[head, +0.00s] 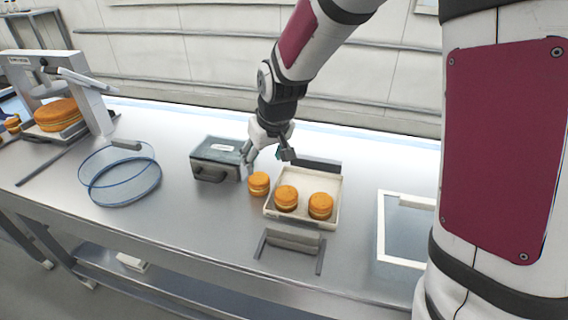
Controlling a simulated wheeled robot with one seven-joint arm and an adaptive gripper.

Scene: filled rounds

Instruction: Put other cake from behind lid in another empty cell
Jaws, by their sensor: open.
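A small orange layered cake (259,184) stands on the steel table just outside the left side of a shallow white tray (301,222). Two similar cakes, one at left (286,198) and one at right (320,206), stand in the front part of the tray. The tray's back part looks bare, though its cell divisions cannot be made out. My gripper (267,161) is open and empty, pointing down above and behind the loose cake. A clear round rimmed piece (120,176), possibly the lid, lies at left; I cannot tell for sure.
A dark grey box with a handle (216,160) stands left of the loose cake. A grey two-legged bracket (291,241) lies before the tray. A white-framed panel (403,262) lies at right. A large cake (58,115) sits in a machine at far left. The front centre-left table is clear.

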